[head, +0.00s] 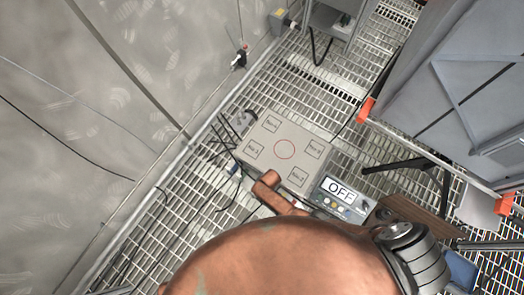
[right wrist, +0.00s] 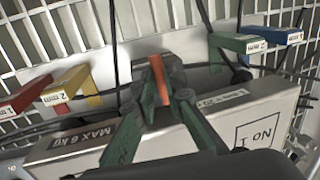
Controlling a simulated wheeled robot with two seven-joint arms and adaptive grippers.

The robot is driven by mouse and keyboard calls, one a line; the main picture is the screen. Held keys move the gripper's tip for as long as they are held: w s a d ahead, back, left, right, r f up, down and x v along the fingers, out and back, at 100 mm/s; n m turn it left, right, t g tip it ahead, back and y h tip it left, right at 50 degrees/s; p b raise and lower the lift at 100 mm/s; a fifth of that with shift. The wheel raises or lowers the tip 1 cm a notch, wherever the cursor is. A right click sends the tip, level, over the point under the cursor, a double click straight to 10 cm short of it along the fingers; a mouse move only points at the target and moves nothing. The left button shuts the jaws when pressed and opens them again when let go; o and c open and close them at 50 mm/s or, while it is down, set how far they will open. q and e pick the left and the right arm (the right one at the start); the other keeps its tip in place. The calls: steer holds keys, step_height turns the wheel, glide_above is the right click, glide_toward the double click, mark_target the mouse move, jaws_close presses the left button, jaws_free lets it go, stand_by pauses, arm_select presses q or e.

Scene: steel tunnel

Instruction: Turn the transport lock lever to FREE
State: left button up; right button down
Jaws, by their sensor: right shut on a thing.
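In the right wrist view my right gripper (right wrist: 160,92), with dark green fingers, is shut on a narrow orange-red lever (right wrist: 158,72). The lever stands upright between the fingertips, and its lower end is hidden by them. A pale plate shows behind it. I cannot read any FREE or lock marking. The grey box (right wrist: 215,112) marked MAX 6 kg lies close under the fingers. The box also shows in the head view (head: 262,140), with a red circle and several marked squares on top. There the lever and my right gripper are not clearly visible. My left gripper is not in view.
Red (right wrist: 25,97), yellow (right wrist: 66,88), green (right wrist: 238,44) and blue (right wrist: 282,38) labelled tags flank the lever. A panel reading OFF (head: 341,188) adjoins the box. Cables lie on the grating. A grey case with orange corners (head: 450,110) stands right; a curved wall bounds the left.

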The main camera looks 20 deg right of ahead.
steer(key=shift+w+m, duration=0.1)
steer(key=shift+m, duration=0.4)
steer(key=c, duration=2.3)
jaws_free()
steer(key=shift+o, duration=0.2)
steer(key=shift+a+r, duration=0.1)
steer(key=shift+r, duration=0.25)
step_height(320, 180, up, 7)
steer(key=s+d, duration=0.1)
steer(key=shift+f, duration=0.2)
steer(key=shift+s, duration=0.15)
